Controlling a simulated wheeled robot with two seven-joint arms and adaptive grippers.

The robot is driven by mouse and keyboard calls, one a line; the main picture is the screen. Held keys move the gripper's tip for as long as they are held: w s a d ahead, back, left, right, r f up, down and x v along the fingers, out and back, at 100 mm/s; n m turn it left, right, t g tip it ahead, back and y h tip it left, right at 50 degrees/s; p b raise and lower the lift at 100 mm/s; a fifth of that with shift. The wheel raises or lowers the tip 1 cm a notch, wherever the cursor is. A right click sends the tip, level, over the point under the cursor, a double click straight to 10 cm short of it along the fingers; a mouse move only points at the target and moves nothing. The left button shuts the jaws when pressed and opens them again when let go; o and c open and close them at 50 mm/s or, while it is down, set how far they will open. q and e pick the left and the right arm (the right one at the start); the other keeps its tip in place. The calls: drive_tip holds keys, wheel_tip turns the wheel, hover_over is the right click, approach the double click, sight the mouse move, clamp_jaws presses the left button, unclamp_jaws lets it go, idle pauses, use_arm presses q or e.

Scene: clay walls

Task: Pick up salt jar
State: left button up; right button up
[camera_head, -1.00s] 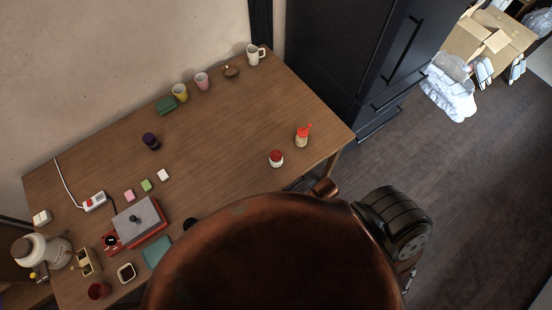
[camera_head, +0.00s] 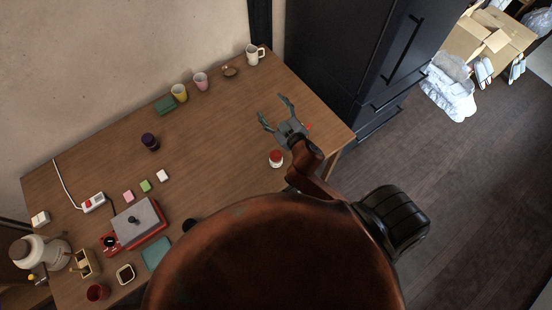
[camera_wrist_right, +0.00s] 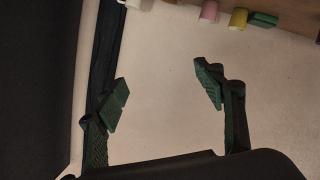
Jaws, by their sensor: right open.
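A small white jar with a red lid (camera_head: 276,158) stands upright near the right side of the wooden table; it may be the salt jar, but no label is readable. A dark purple-lidded jar (camera_head: 150,141) stands farther left. My right gripper (camera_head: 273,107) is open and empty over the right part of the table, beyond the red-lidded jar and apart from it. In the right wrist view its spread fingers (camera_wrist_right: 165,92) have only pale wall between them. The red-capped bottle (camera_head: 308,126) is almost wholly hidden by my right gripper. My left gripper is not in view.
Along the table's (camera_head: 215,130) back edge stand a white mug (camera_head: 252,55), a pink cup (camera_head: 201,81), a yellow cup (camera_head: 180,92) and a green block (camera_head: 165,105). A dark cabinet (camera_head: 340,50) stands at the right. The table's middle is largely clear.

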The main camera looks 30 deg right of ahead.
sight(275, 154)
drive_tip(key=w+a+r+n+t+y, duration=0.3)
drive_tip(key=a+r+n+y, duration=0.5)
drive_tip(key=a+r, duration=0.4)
drive_tip(key=s+a+f+n+g+y, duration=0.2)
drive_tip(key=s+a+n+g+y, duration=0.25)
drive_tip(key=a+n, duration=0.35)
drive_tip(key=s+a+f+n+g+y, duration=0.25)
drive_tip(key=a+n+g+y, duration=0.3)
drive_tip(key=a, duration=0.45)
drive_tip(key=s+d+f+n+g+h, duration=0.1)
drive_tip(key=s+f+n+g+h, duration=0.45)
drive_tip(key=f, duration=0.55)
drive_tip(key=d+f+g+h, duration=0.1)
drive_tip(key=d+f+h, duration=0.2)
drive_tip(key=d, duration=0.5)
drive_tip(key=w+d+f+g+h, duration=0.1)
drive_tip(key=d+f+h, duration=0.3)
drive_tip(key=d, duration=0.4)
drive_tip(key=d+f+m+g+h, duration=0.1)
drive_tip(key=d+f+h, duration=0.3)
drive_tip(key=d, duration=0.4)
drive_tip(key=shift+w+d+f, duration=0.1)
drive_tip(key=shift+w+d, duration=0.1)
drive_tip(key=shift+d, duration=0.2)
drive_tip(key=shift+d+f, duration=0.15)
drive_tip(key=shift+f, duration=0.75)
drive_tip(key=f, duration=0.5)
drive_tip(key=shift+s+d+f, duration=0.1)
drive_tip(key=shift+s+f, duration=0.15)
drive_tip(key=shift+f, duration=0.1)
